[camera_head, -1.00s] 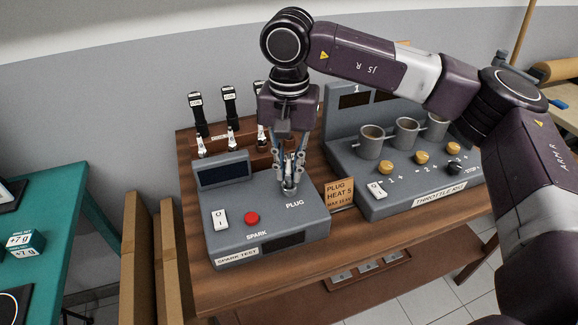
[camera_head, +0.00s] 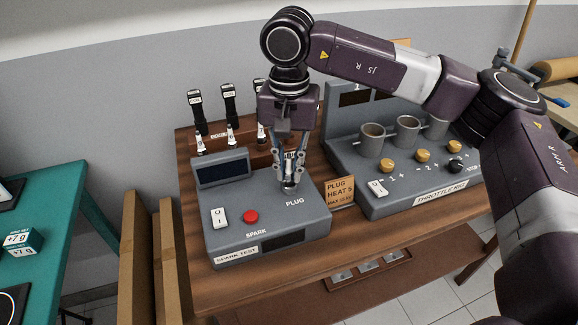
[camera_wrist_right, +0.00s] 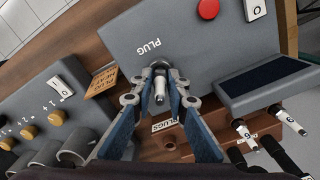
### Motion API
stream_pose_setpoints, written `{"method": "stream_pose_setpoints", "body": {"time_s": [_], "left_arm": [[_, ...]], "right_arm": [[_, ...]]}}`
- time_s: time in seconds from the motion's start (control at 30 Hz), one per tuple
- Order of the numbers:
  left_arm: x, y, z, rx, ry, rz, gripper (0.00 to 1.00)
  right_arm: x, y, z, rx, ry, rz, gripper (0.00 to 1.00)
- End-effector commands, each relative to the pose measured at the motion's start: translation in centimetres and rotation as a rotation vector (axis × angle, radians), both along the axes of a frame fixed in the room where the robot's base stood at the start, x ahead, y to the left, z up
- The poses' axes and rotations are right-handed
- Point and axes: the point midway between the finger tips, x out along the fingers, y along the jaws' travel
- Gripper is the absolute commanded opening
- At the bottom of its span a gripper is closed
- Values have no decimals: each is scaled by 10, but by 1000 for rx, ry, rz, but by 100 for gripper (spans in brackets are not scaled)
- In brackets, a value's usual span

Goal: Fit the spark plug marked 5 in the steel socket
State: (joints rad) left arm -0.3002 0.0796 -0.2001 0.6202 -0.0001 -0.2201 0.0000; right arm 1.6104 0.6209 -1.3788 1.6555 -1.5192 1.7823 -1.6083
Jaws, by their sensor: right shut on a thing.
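My right gripper (camera_head: 289,172) is shut on a spark plug at the steel socket beside the PLUG label. The pale spark plug (camera_wrist_right: 160,88) shows between the two fingers in the right wrist view, roughly in line with the socket; its number cannot be read. The steel socket (camera_head: 290,188) is directly below the fingertips, and its ring also shows in the right wrist view (camera_wrist_right: 160,65). The plug's lower end is at the socket, but how deep it sits cannot be told. The socket is on the grey spark tester (camera_head: 222,256). My left gripper is not in view.
A wooden rack labelled PLUGS (camera_wrist_right: 170,138) holds more plugs behind the tester. A PLUG HEAT 5 card (camera_head: 339,190) stands to the right, beside the throttle rig (camera_head: 400,205). The tester carries a red button (camera_head: 250,216) and a white switch (camera_head: 219,217).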

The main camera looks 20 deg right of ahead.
Motion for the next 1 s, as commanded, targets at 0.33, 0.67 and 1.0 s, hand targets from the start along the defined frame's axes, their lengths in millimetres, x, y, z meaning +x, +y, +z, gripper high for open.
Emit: {"method": "stream_pose_setpoints", "body": {"time_s": [0.33,0.67,1.0], "left_arm": [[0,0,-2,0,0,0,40],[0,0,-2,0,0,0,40],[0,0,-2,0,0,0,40]], "right_arm": [[0,0,-2,0,0,0,0],[0,0,-2,0,0,0,35],[0,0,-2,0,0,0,35]]}}
